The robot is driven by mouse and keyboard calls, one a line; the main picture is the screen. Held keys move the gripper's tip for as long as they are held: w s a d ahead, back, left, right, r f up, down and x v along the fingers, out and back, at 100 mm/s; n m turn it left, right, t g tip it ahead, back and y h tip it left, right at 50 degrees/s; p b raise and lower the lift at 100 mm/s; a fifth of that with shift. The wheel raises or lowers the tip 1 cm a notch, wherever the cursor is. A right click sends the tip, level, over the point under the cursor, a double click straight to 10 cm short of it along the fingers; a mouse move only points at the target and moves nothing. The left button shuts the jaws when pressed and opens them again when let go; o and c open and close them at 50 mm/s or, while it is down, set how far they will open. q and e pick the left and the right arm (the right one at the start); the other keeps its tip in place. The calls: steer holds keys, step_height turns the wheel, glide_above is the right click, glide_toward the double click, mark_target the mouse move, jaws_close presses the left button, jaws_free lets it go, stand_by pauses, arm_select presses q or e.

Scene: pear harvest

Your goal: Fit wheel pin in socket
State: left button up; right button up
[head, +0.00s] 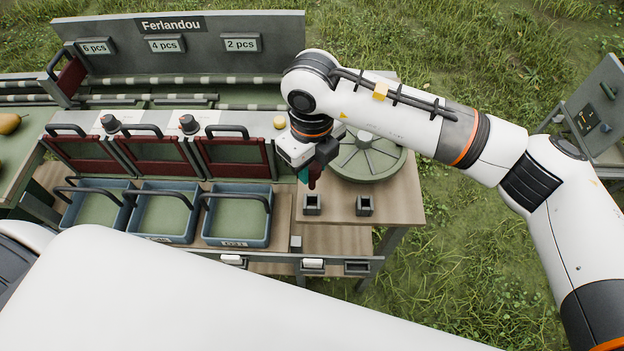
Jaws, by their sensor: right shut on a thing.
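My right gripper (308,173) points down over the wooden table and is shut on a small dark red piece, probably the wheel pin (312,184). The pin's tip is just above or at the back of the left dark square socket (312,206); I cannot tell whether it touches. A second, similar socket (365,206) stands to the right and looks empty. The round green spoked wheel (369,158) lies behind the sockets, partly hidden by my right gripper and arm. My left gripper is out of view.
Three blue crates (235,242) with handles stand left of the sockets, below dark red gates (232,153). A sign board (180,55) rises behind. Pears (10,124) lie at far left. Bare wood (400,210) is free right of the sockets.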

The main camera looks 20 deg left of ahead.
step_height(320, 180, up, 2)
steer(key=shift+r+p, duration=1.05)
steer(key=shift+r, duration=1.9)
